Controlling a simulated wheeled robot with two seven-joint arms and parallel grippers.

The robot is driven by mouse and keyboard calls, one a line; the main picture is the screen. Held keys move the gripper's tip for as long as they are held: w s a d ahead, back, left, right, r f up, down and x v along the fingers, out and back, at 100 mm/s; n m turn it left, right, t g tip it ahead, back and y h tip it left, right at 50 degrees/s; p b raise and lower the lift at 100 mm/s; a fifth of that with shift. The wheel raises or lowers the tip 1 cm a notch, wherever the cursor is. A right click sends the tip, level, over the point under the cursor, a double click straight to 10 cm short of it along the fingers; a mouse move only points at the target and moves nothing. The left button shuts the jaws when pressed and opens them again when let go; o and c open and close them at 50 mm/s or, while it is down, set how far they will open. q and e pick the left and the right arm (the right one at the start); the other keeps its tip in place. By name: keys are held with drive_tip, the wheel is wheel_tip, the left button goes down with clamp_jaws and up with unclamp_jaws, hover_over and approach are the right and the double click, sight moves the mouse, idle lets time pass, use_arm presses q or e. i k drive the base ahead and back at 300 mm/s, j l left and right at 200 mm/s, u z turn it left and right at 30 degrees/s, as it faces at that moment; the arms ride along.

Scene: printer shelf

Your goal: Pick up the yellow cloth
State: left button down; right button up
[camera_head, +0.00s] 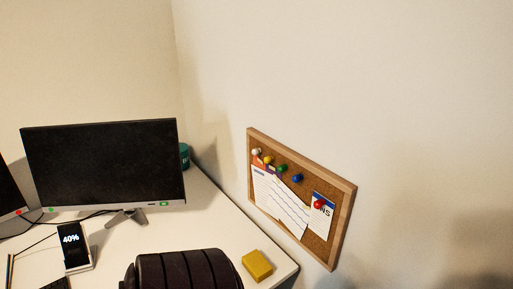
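A small yellow block-like item (257,265), which looks like the folded yellow cloth, lies on the white desk (215,222) near its right edge. A dark ribbed cylindrical object (185,272) is at the bottom of the view, just left of the cloth and apart from it. I cannot tell whether it is part of my own arm. Neither of my grippers can be made out in the head view.
A black monitor (104,165) stands at the back of the desk, with a phone (73,246) showing 40% in front of it. A green container (184,156) is behind the monitor. A cork board (318,247) hangs on the wall at right.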

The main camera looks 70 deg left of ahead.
sight(255, 263)
drive_tip(key=k+j+u, duration=0.1)
drive_tip(key=u, duration=1.85)
drive_tip(key=z, duration=2.2)
drive_tip(key=u, duration=2.2)
